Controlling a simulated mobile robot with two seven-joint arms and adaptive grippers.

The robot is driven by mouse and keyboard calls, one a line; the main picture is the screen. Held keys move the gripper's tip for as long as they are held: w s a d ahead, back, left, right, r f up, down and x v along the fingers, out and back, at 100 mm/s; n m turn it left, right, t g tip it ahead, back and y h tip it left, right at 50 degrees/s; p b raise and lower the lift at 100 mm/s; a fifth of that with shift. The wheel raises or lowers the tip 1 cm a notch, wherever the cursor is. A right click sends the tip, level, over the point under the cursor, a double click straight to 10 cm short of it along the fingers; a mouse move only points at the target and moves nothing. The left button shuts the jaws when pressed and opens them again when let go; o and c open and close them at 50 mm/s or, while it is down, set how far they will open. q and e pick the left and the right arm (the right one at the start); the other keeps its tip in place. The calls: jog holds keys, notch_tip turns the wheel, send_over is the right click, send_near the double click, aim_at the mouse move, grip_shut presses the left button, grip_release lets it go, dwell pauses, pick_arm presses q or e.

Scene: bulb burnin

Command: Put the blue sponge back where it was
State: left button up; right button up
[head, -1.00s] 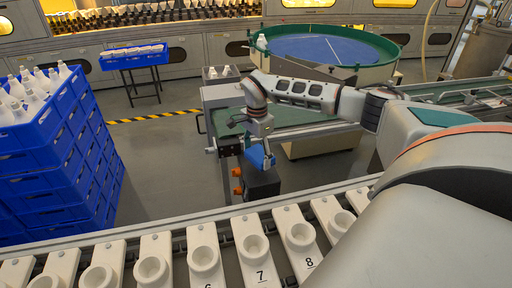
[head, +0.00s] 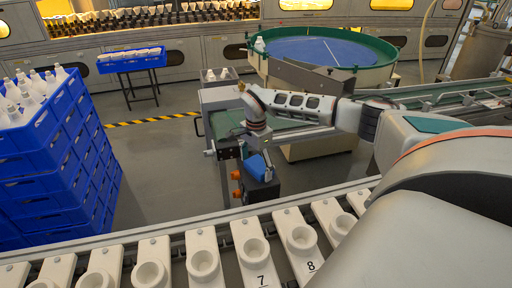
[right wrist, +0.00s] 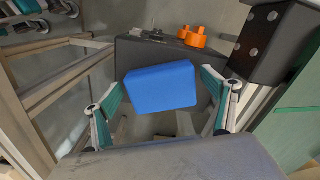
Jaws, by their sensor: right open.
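The blue sponge (head: 256,170) is at the dark box (head: 263,190) on the end of the machine beyond the near rail. It also shows in the right wrist view (right wrist: 160,86), slightly tilted, in front of the dark box's top (right wrist: 135,50). I cannot tell whether it rests fully on the box. My right gripper (head: 266,158) is directly above the sponge. In the right wrist view its fingers (right wrist: 162,98) are spread to either side of the sponge, with gaps visible. My left gripper is not in view.
Orange knobs (right wrist: 194,38) sit beside the sponge, with a dark block (right wrist: 278,42) to the right. A rail with white numbered holders (head: 203,262) crosses the foreground. Stacked blue crates (head: 50,165) with white bottles stand at left. Floor between is clear.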

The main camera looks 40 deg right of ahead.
aim_at(256, 165)
notch_tip(256, 165, up, 12)
jog(key=p, duration=0.2)
jog(key=shift+r+p, duration=0.15)
jog(key=shift+p, duration=0.2)
dwell(0.5)
